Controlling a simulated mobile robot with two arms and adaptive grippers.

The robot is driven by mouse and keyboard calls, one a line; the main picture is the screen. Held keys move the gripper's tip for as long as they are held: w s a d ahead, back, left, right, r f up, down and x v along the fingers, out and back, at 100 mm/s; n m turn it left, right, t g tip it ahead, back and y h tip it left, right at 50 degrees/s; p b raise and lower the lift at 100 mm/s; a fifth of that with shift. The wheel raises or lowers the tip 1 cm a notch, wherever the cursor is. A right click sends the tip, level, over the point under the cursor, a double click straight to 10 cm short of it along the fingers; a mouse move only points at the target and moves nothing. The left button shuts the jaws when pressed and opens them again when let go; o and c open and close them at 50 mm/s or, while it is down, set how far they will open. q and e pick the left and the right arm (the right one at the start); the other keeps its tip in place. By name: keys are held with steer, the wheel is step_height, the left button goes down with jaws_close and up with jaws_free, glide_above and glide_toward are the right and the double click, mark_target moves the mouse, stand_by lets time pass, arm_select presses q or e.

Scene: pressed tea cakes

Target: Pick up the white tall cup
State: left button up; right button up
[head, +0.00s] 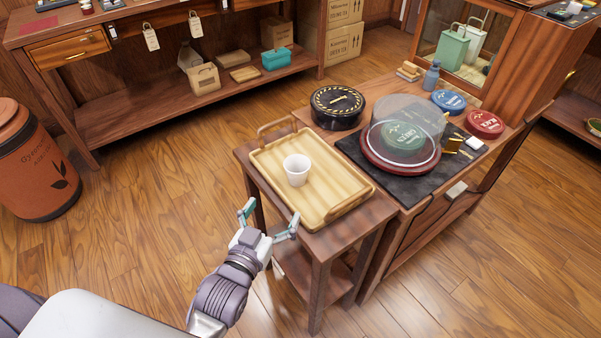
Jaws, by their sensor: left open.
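The white tall cup (297,170) stands upright on a light wooden tray (330,196) with a handle at each end. The tray lies on a small wooden side table (318,243). My left gripper (268,217) is open and empty, with teal fingertips spread apart. In the picture it is below and left of the cup, near the table's front left edge, and apart from the cup. My right gripper is not in view.
Right of the tray, a cabinet top bears a black round tin (337,107), a clear dome (408,125) over a green tea cake, and blue (449,101) and red (485,123) tins. An orange canister (35,165) stands far left. Floor between is clear.

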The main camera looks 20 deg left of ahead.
arm_select(q)
glide_toward(302, 156)
steer(key=shift+w+f, duration=0.7)
steer(key=shift+w, duration=0.2)
steer(key=w, duration=0.4)
steer(key=shift+w+d+r+p, duration=0.1)
steer(key=shift+d+r+p, duration=0.05)
steer(key=shift+r+p, duration=0.15)
steer(key=shift+w+f, duration=0.1)
steer(key=shift+w, duration=0.45)
steer(key=c, duration=1.2)
steer(key=shift+c, duration=0.4)
